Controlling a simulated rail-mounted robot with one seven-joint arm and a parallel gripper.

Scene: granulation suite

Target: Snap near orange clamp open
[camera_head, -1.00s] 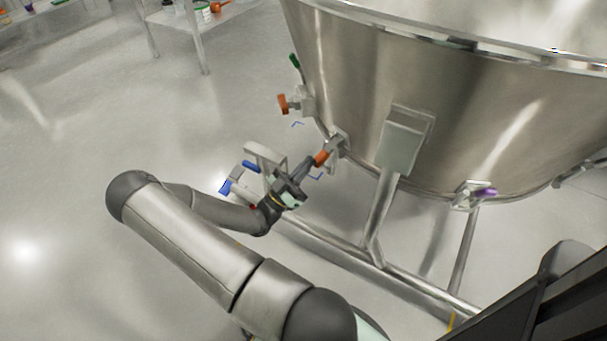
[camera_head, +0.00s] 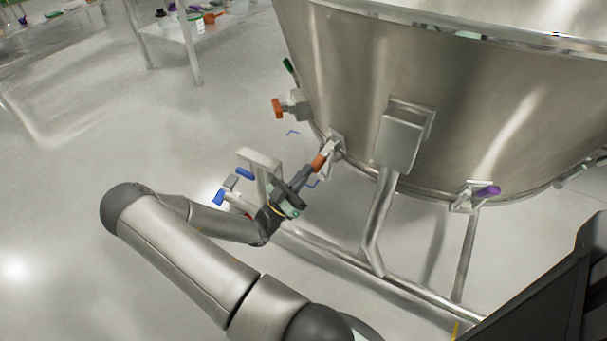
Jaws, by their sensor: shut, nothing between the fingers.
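The near orange clamp (camera_head: 318,161) sits on a bracket at the lower rim of the steel bowl (camera_head: 480,110), its handle pointing down and left. My gripper (camera_head: 308,171) is just below and left of this handle, with its shut fingers pointing up at the handle's lower end. Nothing shows between the fingers. I cannot tell whether the fingertips touch the handle. A second orange clamp (camera_head: 279,108) is farther up and left on the bowl.
A green handle (camera_head: 288,65) and a purple handle (camera_head: 487,191) are also on the bowl. Blue-handled parts (camera_head: 219,197) are left of my gripper on the frame (camera_head: 330,256). A bench (camera_head: 215,27) stands at the back. The floor on the left is clear.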

